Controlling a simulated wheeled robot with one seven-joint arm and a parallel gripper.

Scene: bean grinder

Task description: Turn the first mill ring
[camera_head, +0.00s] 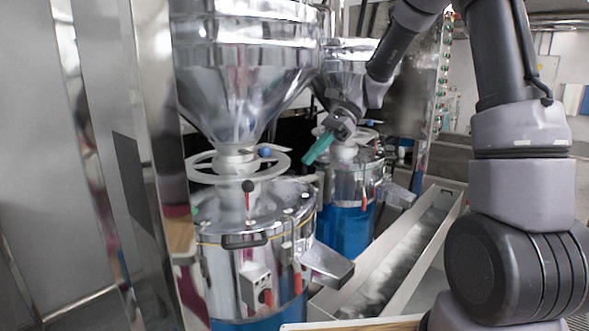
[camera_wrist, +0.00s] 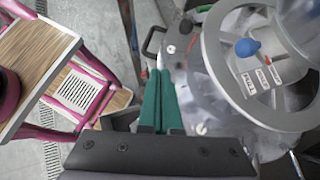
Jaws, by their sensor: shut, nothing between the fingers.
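The nearer mill's ring (camera_head: 198,170) is a pale metal handwheel with a blue knob (camera_head: 265,152), between the steel hopper (camera_head: 240,90) and the mill drum (camera_head: 250,215). The farther mill has a similar ring (camera_head: 365,136), partly hidden by my arm. My gripper (camera_head: 308,162) has green fingers, shut and empty, to the right of the nearer ring. In the wrist view, my gripper (camera_wrist: 160,68) lies left of a ring (camera_wrist: 275,121) with a blue knob (camera_wrist: 247,48) and white labels, apart from the knob. I cannot tell for sure which mill this ring belongs to.
A long metal trough (camera_head: 395,265) runs beside the mills at floor level. Steel panels (camera_head: 100,120) stand at the left. A discharge chute (camera_head: 328,264) sticks out from the nearer mill. Pink-framed wooden furniture (camera_wrist: 50,70) stands at the left in the wrist view.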

